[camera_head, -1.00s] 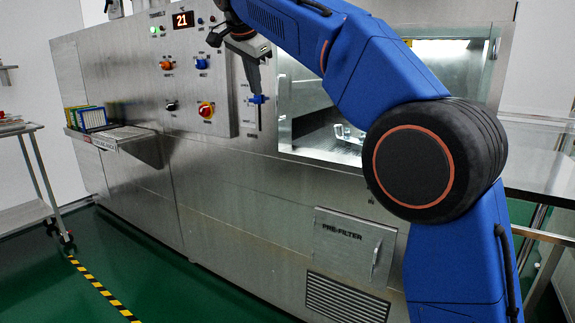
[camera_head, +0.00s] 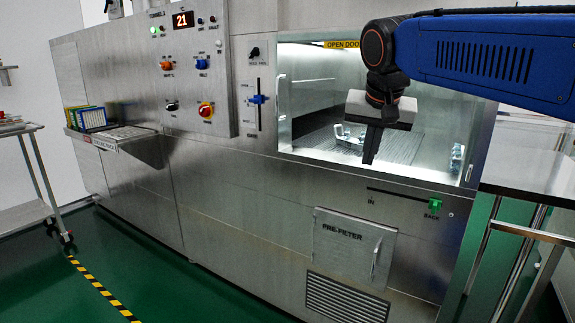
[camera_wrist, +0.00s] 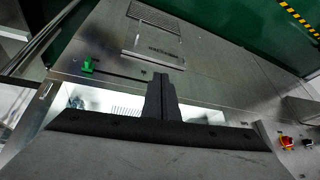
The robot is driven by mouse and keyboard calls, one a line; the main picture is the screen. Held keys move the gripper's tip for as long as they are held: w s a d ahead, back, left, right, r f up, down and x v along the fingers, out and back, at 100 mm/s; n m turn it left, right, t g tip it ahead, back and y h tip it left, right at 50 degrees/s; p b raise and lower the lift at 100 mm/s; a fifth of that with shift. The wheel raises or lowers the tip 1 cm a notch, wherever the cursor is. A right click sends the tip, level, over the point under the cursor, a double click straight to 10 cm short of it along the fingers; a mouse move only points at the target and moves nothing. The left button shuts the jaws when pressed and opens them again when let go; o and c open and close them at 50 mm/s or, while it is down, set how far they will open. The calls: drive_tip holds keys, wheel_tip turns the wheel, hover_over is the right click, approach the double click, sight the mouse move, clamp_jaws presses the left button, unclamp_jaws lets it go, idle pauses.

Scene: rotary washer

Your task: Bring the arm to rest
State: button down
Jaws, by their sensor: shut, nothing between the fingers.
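My gripper (camera_head: 371,157) hangs pointing down in front of the washer's lit chamber window. Its dark fingers are together with nothing between them. In the wrist view the shut fingers (camera_wrist: 161,98) stand in the middle, over the steel front. My blue arm reaches in from the right edge of the head view. The washer (camera_head: 240,210) is a large steel cabinet. Its lit chamber (camera_head: 320,95) shows a rack and small items inside, partly hidden behind my gripper.
Left of the window are a blue slider (camera_head: 257,99), knobs and a red-yellow switch (camera_head: 205,110). A shelf (camera_head: 115,137) juts out at left, a steel table (camera_head: 530,180) stands at right.

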drive_tip(key=s+d+f+n, duration=0.1)
drive_tip(key=s+d+f, duration=0.4)
drive_tip(key=s+f, duration=0.7)
drive_tip(key=s+d+f+n, duration=0.2)
drive_tip(key=s+d+f, duration=0.3)
drive_tip(key=s+f, duration=0.7)
wheel_tip(320, 180, down, 4)
drive_tip(key=shift+s+d+r+n+g+y, duration=0.15)
drive_tip(key=shift+s+d+n+g+y, duration=0.05)
drive_tip(key=shift+s+n+g+y, duration=0.1)
idle(3.6)
